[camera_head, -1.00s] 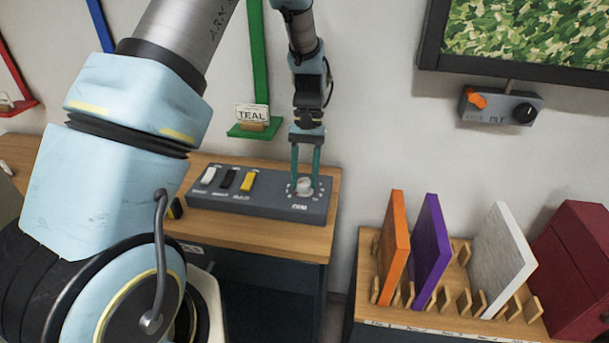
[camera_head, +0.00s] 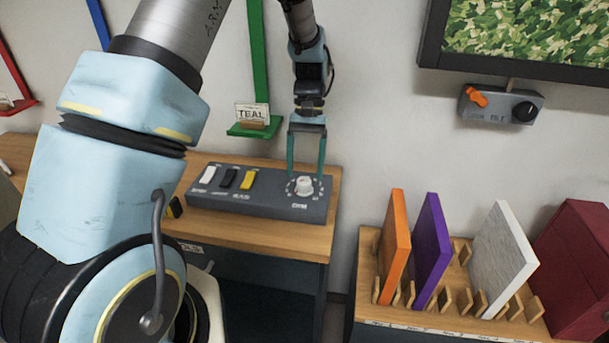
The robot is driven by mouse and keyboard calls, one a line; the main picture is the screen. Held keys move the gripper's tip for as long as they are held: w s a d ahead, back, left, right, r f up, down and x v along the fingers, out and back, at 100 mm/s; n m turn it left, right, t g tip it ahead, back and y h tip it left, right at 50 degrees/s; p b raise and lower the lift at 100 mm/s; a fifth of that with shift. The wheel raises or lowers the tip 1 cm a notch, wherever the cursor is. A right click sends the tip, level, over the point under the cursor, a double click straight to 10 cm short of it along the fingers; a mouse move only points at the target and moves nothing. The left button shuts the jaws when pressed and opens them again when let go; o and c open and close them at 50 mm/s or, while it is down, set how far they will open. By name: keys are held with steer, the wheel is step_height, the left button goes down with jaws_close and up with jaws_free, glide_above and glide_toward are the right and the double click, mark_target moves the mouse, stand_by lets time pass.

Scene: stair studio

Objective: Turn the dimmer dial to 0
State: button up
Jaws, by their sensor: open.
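The dimmer dial (camera_head: 304,186) is a small white knob at the right end of the grey control box (camera_head: 265,208), ringed by pale marks, with a label below it. Its pointer is too small to read. My gripper (camera_head: 306,174) points down over the dial with its two teal fingers apart, one toward each side. The fingertips appear just behind or above the knob. I cannot tell whether they touch it. White, black and yellow rocker switches (camera_head: 228,178) sit on the left of the same box.
The box stands on a wooden desk (camera_head: 300,243) against the wall. A green bracket with a TEAL card (camera_head: 252,115) is behind it. At right are a rack with orange, purple and white panels (camera_head: 397,248) and a wall-mounted box with a black knob (camera_head: 523,112).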

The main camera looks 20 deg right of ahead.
steer(key=b+v, duration=0.1)
steer(key=v, duration=0.7)
steer(key=shift+r, duration=0.3)
steer(key=shift+w, duration=0.1)
